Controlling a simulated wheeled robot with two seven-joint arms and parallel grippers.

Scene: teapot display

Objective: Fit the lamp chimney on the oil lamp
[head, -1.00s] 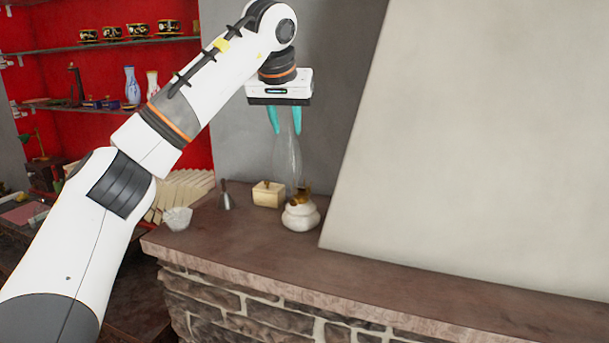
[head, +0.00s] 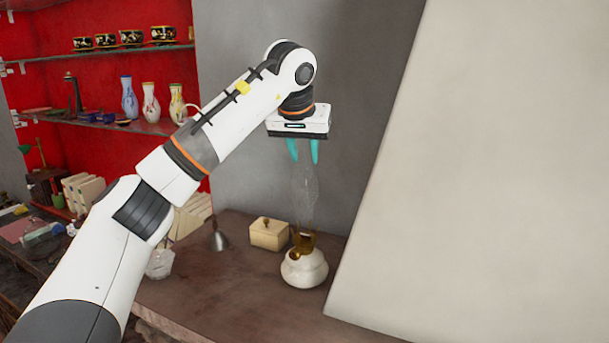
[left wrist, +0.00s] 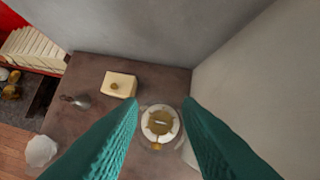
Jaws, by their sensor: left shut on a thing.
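The oil lamp (head: 304,270) has a round white base and a brass burner on top. It stands upright on the brown mantel shelf. The clear glass lamp chimney (head: 304,195) hangs upright from my left gripper (head: 302,152), whose teal fingers are shut on its top. The chimney's lower end meets or overlaps the brass burner in the head view; I cannot tell whether it touches. In the left wrist view the lamp's burner (left wrist: 159,122) lies between the fingers, with a faint glass outline around it. My right gripper is not in view.
A cream lidded box (head: 268,235) stands behind and left of the lamp. A grey metal cone (head: 218,241) and a whitish faceted bowl (head: 159,264) are further left. A pale slanted wall (head: 460,190) rises close on the right.

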